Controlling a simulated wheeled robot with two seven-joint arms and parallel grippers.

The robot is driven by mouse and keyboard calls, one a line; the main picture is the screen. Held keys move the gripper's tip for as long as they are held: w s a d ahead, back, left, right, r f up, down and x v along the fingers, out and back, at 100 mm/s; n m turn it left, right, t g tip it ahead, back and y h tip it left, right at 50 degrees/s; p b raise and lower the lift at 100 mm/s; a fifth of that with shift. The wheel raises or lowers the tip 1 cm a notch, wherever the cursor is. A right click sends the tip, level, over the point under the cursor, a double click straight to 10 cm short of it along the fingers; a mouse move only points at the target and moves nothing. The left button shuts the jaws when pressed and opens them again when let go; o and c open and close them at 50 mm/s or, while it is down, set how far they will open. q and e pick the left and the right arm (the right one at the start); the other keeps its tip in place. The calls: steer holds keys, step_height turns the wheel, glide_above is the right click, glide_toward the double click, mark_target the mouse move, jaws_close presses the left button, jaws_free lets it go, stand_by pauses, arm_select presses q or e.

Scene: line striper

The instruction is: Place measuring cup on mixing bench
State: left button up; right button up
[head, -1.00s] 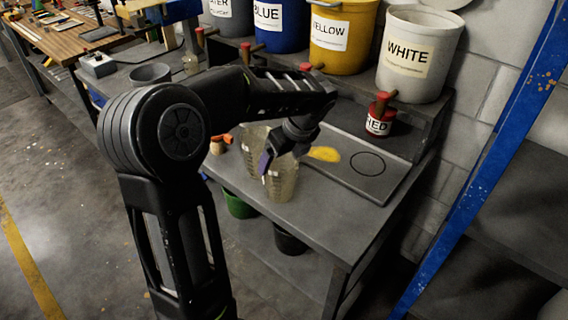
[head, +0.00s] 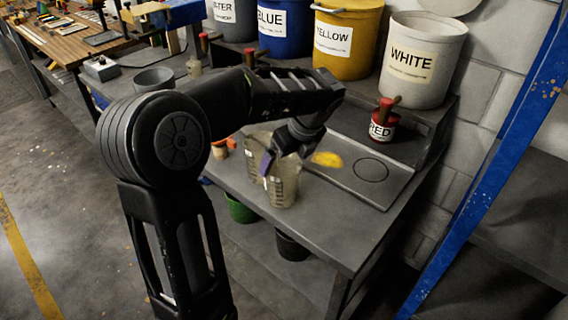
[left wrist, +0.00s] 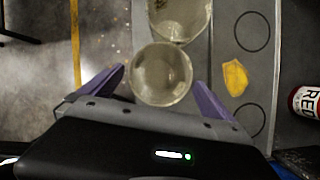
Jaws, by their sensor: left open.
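A translucent measuring cup (head: 285,184) with markings stands upright near the front edge of the grey mixing bench (head: 335,222). A second, similar clear container (head: 257,141) stands just behind it, partly hidden by my gripper. My left gripper (head: 270,163) is at the front cup's upper part, with one purple finger showing in the head view. In the left wrist view my left gripper (left wrist: 160,78) is open, its purple fingers spread on either side of the round cup (left wrist: 161,76). The other container (left wrist: 181,14) shows beyond it at the top. My right gripper is not in view.
A tray (head: 345,183) with a yellow patch and a dark ring lies behind the cups. A red jar (head: 382,129) stands behind the tray. Labelled buckets, including a white one (head: 425,62), line the back shelf. Green (head: 240,209) and black (head: 291,246) buckets sit below.

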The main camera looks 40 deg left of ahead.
arm_select(q)
steer(key=p+v, duration=0.1)
steer(key=v, duration=0.9)
steer(key=shift+s, duration=0.1)
